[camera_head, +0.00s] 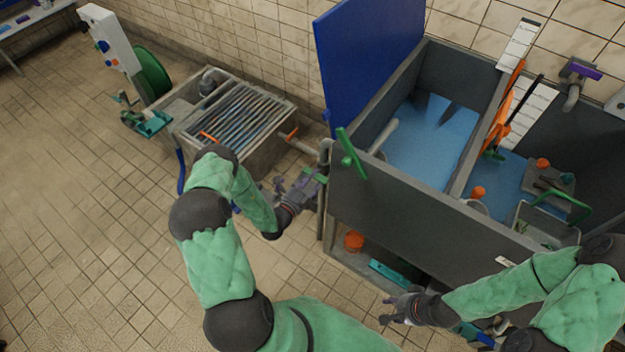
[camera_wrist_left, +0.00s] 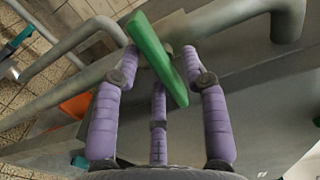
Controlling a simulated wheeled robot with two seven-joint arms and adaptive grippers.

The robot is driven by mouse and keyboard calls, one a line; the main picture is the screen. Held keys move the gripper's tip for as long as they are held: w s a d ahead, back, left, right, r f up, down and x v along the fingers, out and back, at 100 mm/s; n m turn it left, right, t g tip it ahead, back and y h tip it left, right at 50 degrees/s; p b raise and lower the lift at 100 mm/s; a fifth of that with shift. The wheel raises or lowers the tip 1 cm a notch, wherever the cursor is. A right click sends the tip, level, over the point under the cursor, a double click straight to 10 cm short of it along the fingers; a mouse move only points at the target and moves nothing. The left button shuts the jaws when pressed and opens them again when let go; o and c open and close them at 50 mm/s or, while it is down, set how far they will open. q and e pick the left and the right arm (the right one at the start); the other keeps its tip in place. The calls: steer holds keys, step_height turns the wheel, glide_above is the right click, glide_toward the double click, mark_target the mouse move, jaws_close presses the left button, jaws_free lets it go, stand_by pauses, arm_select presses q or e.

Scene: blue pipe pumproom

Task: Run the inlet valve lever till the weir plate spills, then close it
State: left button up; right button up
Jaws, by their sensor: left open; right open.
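My left gripper (camera_head: 308,186) is open at the tank's left front corner, close to a small green piece (camera_head: 317,176). In the left wrist view, a green lever (camera_wrist_left: 157,55) lies across the gap between the open purple fingers (camera_wrist_left: 158,95); contact is unclear. A longer green lever (camera_head: 350,153) stands at the tank's front wall; I cannot tell which is the inlet valve lever. Blue water (camera_head: 430,140) fills part of the left compartment. A grey divider (camera_head: 480,135) separates it from the right compartment, also blue inside (camera_head: 508,178). Spilling is not discernible. My right gripper (camera_head: 402,309) is open and empty below the tank front.
A grated basin (camera_head: 235,115) with a pipe stands left of the tank. A blue panel (camera_head: 365,55) rises behind its left wall. Orange pieces (camera_head: 500,115) stand at the divider. A low shelf with an orange object (camera_head: 354,241) lies under the tank.

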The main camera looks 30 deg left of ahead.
arm_select(q)
steer(key=shift+c, duration=0.3)
jaws_close()
steer(key=shift+m, duration=0.3)
steer(key=shift+a+r+m+p, duration=0.1)
steer(key=shift+m+p, duration=0.85)
steer(key=shift+m, duration=3.45)
steer(key=shift+a+r+m+p, duration=0.1)
steer(key=shift+m+p, duration=0.85)
steer(key=shift+m, duration=3.45)
